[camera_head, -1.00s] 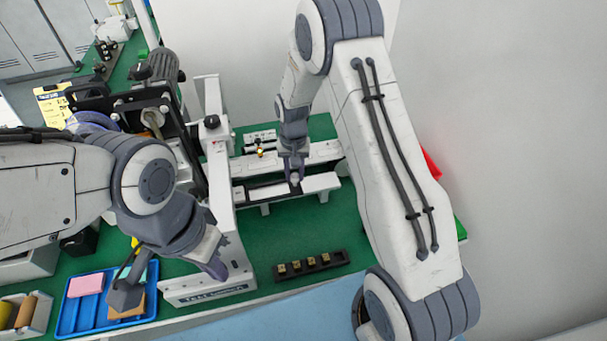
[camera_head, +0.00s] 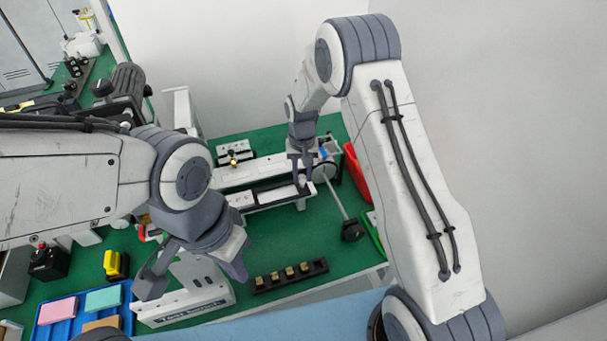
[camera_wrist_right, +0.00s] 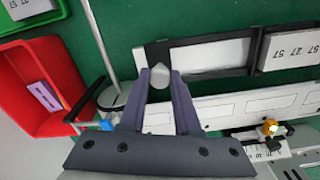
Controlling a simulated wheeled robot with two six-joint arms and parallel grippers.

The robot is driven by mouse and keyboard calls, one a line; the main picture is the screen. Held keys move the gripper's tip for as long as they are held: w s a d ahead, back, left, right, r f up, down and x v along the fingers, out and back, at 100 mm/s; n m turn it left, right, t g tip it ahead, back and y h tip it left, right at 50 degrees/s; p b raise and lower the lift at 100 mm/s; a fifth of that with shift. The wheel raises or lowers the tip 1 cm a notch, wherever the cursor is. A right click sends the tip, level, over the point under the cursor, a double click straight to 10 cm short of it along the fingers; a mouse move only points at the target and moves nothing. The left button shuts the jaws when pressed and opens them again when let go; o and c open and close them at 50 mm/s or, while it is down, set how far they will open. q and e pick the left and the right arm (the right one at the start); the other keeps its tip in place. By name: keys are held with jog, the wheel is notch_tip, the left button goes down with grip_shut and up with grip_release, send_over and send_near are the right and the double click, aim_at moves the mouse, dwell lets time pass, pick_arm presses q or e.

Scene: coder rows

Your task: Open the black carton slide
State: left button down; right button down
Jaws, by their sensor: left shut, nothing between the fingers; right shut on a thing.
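The black carton slide (camera_wrist_right: 158,52) is a dark frame around a pale panel in the right wrist view. In the head view the slide (camera_head: 284,204) lies along a white rail unit. My right gripper (camera_head: 303,183) is at the rail's right end, and its fingers (camera_wrist_right: 160,82) are shut on the slide's small grey knob (camera_wrist_right: 158,70). A white numbered block (camera_wrist_right: 290,50) stands at the other end of the slide. My left gripper (camera_head: 238,270) is shut and empty, well to the left and nearer the front; its tips are partly unclear.
A red bin (camera_head: 356,170) and a thin rod on a dark base (camera_head: 352,230) stand close to the right. A dark holder with brass pieces (camera_head: 290,277) lies in front. A blue tray (camera_head: 127,318) is at front left. Green table is clear between rail and holder.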

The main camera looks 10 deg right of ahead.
jog(key=c, duration=0.6)
grip_release()
notch_tip(320, 180, up, 11)
jog(key=shift+f+b, duration=0.2)
jog(key=shift+b, duration=0.85)
